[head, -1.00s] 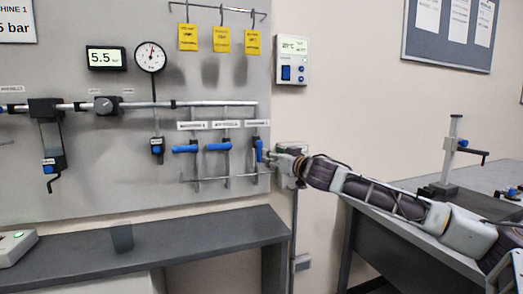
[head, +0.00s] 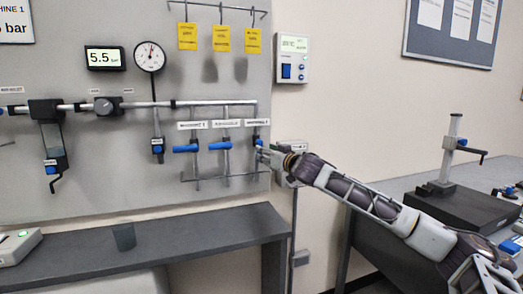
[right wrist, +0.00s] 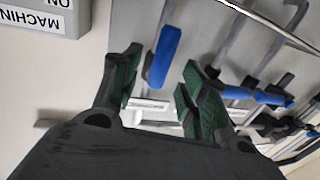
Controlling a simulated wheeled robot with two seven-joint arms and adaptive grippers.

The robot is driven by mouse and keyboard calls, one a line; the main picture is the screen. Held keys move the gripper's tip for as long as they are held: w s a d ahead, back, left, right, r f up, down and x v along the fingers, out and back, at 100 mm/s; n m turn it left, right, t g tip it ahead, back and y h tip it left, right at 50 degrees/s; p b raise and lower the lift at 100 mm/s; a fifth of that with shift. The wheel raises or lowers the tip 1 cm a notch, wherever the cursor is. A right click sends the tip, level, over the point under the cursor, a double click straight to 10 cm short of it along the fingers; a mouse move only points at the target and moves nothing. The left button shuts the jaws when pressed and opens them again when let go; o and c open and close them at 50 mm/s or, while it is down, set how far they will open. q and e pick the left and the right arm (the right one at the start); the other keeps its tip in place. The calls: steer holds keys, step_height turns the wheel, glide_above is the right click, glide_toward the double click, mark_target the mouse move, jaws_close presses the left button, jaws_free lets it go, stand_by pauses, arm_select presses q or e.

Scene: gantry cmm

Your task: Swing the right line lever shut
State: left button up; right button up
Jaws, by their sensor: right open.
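The right line lever (head: 258,142) is blue and sits on the rightmost drop pipe of the wall panel. My right gripper (head: 264,154) is at it and hides its lower part in the head view. In the right wrist view the lever's blue handle (right wrist: 163,57) runs along its pipe, between the two green-padded fingertips of my open right gripper (right wrist: 160,78). I cannot tell whether either finger touches it. The middle lever (head: 219,146) and left lever (head: 186,149) are blue and lie crosswise to their pipes. My left gripper is not in view.
A thin rail (head: 215,178) runs below the levers. A grey wall box (head: 291,150) is just right of the panel, behind my right gripper. A dark bench (head: 200,238) stands below. A table with a stand (head: 450,150) is at the right.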

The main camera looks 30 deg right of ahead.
steer(key=shift+w+p, duration=0.3)
steer(key=shift+w, duration=1.75)
steer(key=shift+c, duration=0.2)
jaws_close()
